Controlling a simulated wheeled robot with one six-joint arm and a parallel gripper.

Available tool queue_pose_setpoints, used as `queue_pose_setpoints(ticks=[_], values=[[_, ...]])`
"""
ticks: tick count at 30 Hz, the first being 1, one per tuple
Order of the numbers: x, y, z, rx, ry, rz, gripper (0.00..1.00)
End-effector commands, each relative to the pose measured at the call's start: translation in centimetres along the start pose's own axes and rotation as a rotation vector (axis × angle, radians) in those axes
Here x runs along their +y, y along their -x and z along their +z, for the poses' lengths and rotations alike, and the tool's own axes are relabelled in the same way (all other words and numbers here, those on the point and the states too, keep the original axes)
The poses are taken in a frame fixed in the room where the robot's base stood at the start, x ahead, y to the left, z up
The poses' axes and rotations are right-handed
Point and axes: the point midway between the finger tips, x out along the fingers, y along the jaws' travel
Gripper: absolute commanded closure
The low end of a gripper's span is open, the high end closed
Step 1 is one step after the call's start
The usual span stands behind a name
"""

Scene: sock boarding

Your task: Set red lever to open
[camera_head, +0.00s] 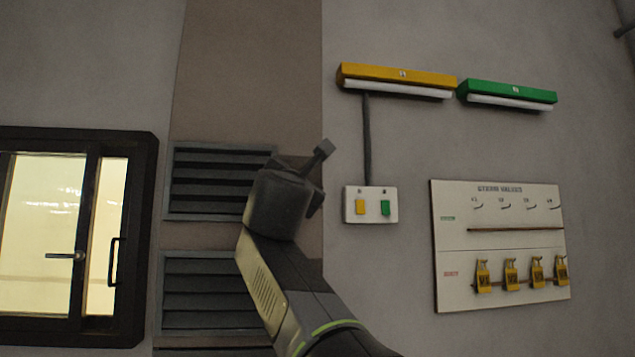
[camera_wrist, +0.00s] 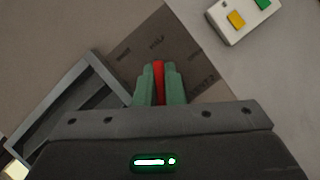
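The red lever (camera_wrist: 159,82) shows in the wrist view as a narrow red bar. My gripper (camera_wrist: 160,70) has its two green fingers on either side of it, close against it with no clear gap.
A grey louvred vent (camera_head: 215,180) is left of my gripper, with another below. A switch box (camera_head: 371,218) with yellow and green switches is to the right. A valve board (camera_head: 500,210) with yellow tags hangs further right. A dark-framed window (camera_head: 145,200) is at left.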

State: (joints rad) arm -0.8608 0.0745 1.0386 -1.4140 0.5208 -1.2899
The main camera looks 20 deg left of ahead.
Motion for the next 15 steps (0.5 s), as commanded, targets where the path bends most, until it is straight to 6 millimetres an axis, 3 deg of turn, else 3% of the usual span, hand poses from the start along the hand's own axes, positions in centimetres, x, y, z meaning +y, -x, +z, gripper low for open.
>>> queue_pose_setpoints(ticks=[15], values=[[-0.38,0.01,-0.04,0.001,-0.094,-0.039,1.0]])
